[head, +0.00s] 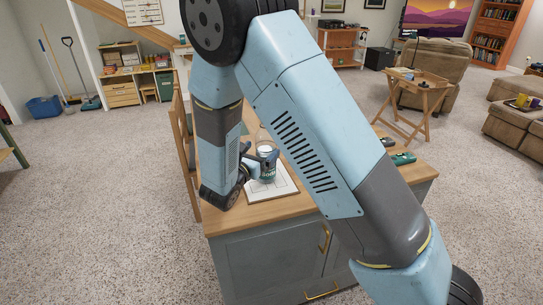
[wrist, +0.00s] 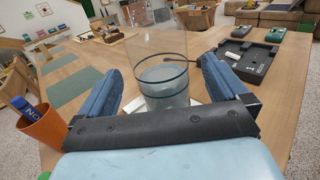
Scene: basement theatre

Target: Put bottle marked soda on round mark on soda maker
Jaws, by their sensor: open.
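A clear bottle with a dark teal lower part and white lettering that looks like SODA (head: 267,172) stands upright on the wooden table, over a white square board (head: 283,188). In the wrist view the clear bottle (wrist: 164,82), with dark rings around it, stands between the fingers. My gripper (head: 252,165) is open around the bottle, one finger on each side; in the wrist view (wrist: 168,85) gaps show beside the bottle. My arm hides part of the table. I cannot make out a round mark or identify the soda maker for sure.
A black device (wrist: 248,62) with a white cylinder on it lies to the right. Green objects (head: 403,158) lie near the table's right side. An orange cup (wrist: 42,128) holding a blue item stands at the left. A wooden chair (head: 183,130) is left of the table.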

